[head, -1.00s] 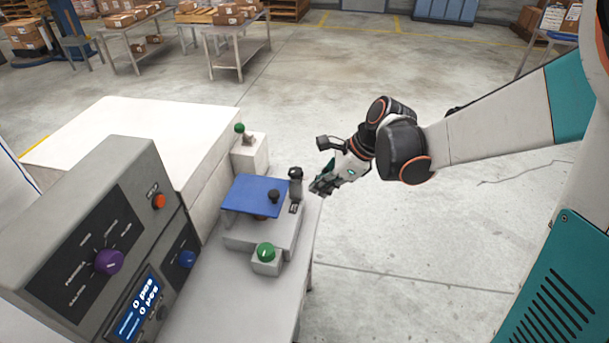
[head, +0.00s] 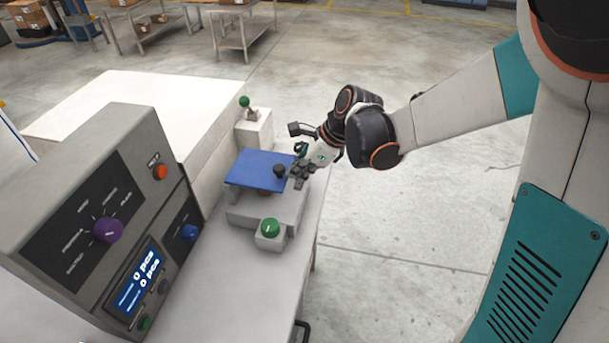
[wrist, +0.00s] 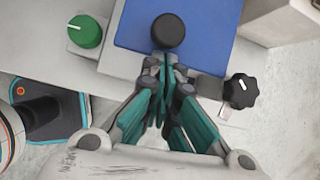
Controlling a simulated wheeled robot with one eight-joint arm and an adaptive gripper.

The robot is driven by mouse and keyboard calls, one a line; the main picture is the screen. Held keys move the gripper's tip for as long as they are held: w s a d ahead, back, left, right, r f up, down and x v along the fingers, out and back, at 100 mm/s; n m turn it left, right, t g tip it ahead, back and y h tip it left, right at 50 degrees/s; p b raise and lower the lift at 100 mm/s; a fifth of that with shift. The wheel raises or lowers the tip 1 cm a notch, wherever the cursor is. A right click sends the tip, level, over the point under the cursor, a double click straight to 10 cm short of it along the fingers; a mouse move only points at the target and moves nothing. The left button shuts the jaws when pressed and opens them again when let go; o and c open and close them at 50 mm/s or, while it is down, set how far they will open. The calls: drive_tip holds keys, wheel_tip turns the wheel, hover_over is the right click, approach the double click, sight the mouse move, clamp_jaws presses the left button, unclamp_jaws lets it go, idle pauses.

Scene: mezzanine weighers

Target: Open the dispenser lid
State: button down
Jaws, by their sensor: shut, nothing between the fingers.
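The dispenser lid (head: 253,168) is a flat blue plate over a low grey base (head: 265,209), with a small black knob (head: 279,170) near its right edge. My gripper (head: 295,176) is just right of that knob in the head view. In the wrist view, the teal-padded fingers of my gripper (wrist: 166,62) are together and empty, at the lid's near edge. Their tips lie close below the round black knob (wrist: 168,31) in that picture; whether they touch it I cannot tell. The blue lid (wrist: 204,38) lies flat there.
A green knob on a grey block (head: 269,228) stands in front of the base. A control box (head: 60,220) with dials stands at left, and a green-topped lever (head: 244,102) behind. A black fluted knob (wrist: 240,91) is right of my fingers. Open floor lies right.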

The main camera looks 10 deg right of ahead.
drive_tip(key=shift+r, duration=0.2)
drive_tip(key=shift+a+r+p, duration=0.15)
drive_tip(key=shift+r+p, duration=0.4)
drive_tip(key=shift+r+h, duration=0.1)
drive_tip(key=shift+h, duration=0.2)
drive_tip(key=w+a+r+g+h+p, duration=0.1)
drive_tip(key=w+a+r+h+p, duration=0.1)
drive_tip(key=a+r+p, duration=0.2)
drive_tip(key=w+a+r+g+h+p, duration=0.1)
drive_tip(key=w+a+r+h+p, duration=0.2)
drive_tip(key=a+r, duration=0.7)
drive_tip(key=shift+w+a+p, duration=0.25)
drive_tip(key=shift+a+p, duration=0.35)
drive_tip(key=shift+p, duration=0.6)
drive_tip(key=shift+r, duration=0.1)
